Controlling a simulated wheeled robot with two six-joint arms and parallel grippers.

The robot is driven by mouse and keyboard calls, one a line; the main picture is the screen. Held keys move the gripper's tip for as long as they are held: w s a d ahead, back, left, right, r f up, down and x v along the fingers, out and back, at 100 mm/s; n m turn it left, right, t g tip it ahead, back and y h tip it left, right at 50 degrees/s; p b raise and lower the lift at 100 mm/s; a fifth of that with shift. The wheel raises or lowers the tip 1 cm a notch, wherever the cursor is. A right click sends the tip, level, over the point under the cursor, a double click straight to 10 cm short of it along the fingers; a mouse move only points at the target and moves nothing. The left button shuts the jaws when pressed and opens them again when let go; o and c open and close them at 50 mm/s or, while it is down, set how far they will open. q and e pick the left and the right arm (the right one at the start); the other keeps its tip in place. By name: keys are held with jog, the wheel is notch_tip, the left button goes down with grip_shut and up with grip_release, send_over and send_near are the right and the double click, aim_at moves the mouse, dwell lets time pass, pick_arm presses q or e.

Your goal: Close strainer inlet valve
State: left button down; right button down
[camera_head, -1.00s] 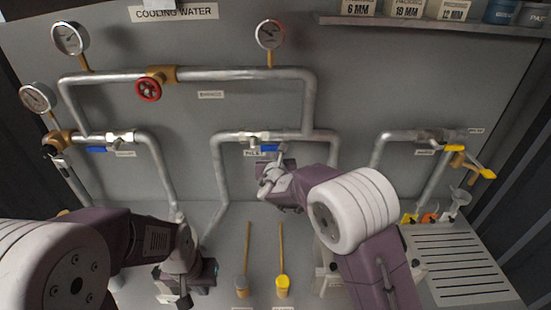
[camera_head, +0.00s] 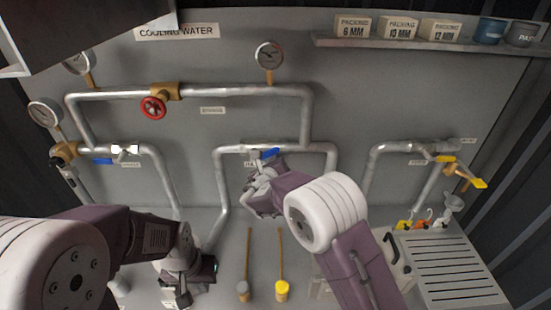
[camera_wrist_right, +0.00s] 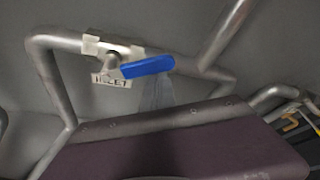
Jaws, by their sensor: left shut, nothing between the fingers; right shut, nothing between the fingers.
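The inlet valve has a blue lever (camera_head: 268,154) on the middle grey pipe. The lever lies roughly along the pipe, its free end to the right and tilted slightly up. In the right wrist view, the blue lever (camera_wrist_right: 148,67) stands at an angle to the pipe, beside an INLET label (camera_wrist_right: 111,81). My right gripper (camera_head: 255,172) is shut and empty, just below the lever; I cannot tell whether it touches. In the right wrist view, a blurred grey finger shape shows just under the lever. My left gripper (camera_head: 182,292) is shut and empty, low at the left.
Another blue-lever valve (camera_head: 125,150) is at the left, and a yellow-lever valve (camera_head: 446,158) at the right. A red handwheel (camera_head: 153,107) sits on the upper pipe. A slotted tray (camera_head: 450,268) is at the lower right.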

aim_at(269, 152)
jog(key=shift+a+r+n+h+p, duration=0.2)
jog(key=shift+r+n+h+p, duration=0.05)
jog(key=shift+r+n+p, duration=0.3)
jog(key=shift+a+r+n+h+p, duration=0.2)
jog(key=shift+r+n+h+p, duration=0.05)
jog(key=shift+r+n+p, duration=0.3)
jog(key=shift+a+r+n+t+h+p, duration=0.4)
jog(key=shift+a+r+n+t+p, duration=0.2)
jog(key=shift+n+p, duration=0.4)
jog(key=shift+a+r+n+t+h+p, duration=0.15)
jog(key=shift+a+r+n+h, duration=0.15)
jog(key=shift+a+n, duration=0.4)
jog(key=shift+a+r+n+t+h+p, duration=0.15)
jog(key=shift+a+r+n, duration=0.3)
jog(key=shift+n, duration=0.45)
jog(key=shift+a+r+n+t+h+p, duration=0.1)
jog(key=shift+a+r+n+t+h, duration=0.15)
jog(key=shift+a+n, duration=0.5)
jog(key=shift+d, duration=0.1)
